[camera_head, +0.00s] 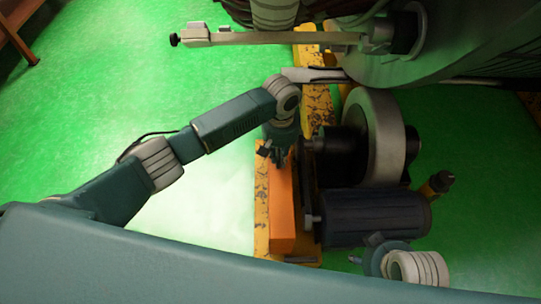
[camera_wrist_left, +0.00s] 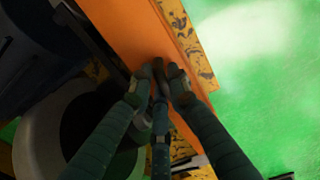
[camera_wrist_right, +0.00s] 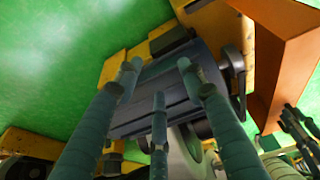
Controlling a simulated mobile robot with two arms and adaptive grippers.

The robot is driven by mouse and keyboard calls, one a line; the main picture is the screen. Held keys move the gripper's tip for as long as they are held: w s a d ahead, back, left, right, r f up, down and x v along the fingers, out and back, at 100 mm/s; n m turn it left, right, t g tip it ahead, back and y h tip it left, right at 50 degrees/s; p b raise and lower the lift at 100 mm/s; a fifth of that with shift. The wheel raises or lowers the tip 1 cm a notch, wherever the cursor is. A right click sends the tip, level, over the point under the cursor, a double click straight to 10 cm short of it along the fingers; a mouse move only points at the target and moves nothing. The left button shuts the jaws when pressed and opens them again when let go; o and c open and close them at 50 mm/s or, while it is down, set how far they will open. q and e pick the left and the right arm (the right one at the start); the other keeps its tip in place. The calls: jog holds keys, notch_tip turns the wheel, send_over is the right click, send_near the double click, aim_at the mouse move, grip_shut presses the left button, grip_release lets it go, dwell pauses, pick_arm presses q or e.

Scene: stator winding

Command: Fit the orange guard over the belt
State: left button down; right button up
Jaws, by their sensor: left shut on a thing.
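The orange guard (camera_head: 282,208) is a long box-like cover. In the head view it is beside the motor's left end, above the yellow frame. My left gripper (camera_head: 278,158) is shut on its far end; the left wrist view shows the fingers (camera_wrist_left: 160,80) closed together at the guard (camera_wrist_left: 145,35). In the right wrist view the guard (camera_wrist_right: 285,65) stands tilted, apart from the motor's pulley (camera_wrist_right: 233,62). The belt cannot be made out. My right gripper (camera_wrist_right: 157,75) has its fingers spread, empty, in front of the dark motor (camera_wrist_right: 165,95).
The yellow frame (camera_head: 262,190) has worn paint and carries the dark motor (camera_head: 375,215) and a pale wheel (camera_head: 384,135). A large grey machine body (camera_head: 450,45) fills the upper right. Open green floor (camera_head: 80,100) lies to the left.

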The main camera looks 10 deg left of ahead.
pick_arm(q)
jog(key=w+d+b, duration=0.1)
jog(key=d, duration=0.7)
jog(key=shift+w+b, duration=0.3)
jog(key=shift+w, duration=0.05)
pick_arm(e)
jog(key=shift+v, duration=1.15)
jog(key=shift+s+d, duration=0.1)
pick_arm(q)
jog(key=shift+f+b, duration=0.35)
jog(key=shift+f, duration=0.95)
pick_arm(e)
jog(key=shift+f, duration=0.4)
pick_arm(q)
jog(key=c, duration=1.6)
grip_release()
notch_tip(320, 180, up, 12)
jog(key=shift+s+a+f, duration=0.1)
jog(key=shift+a, duration=0.05)
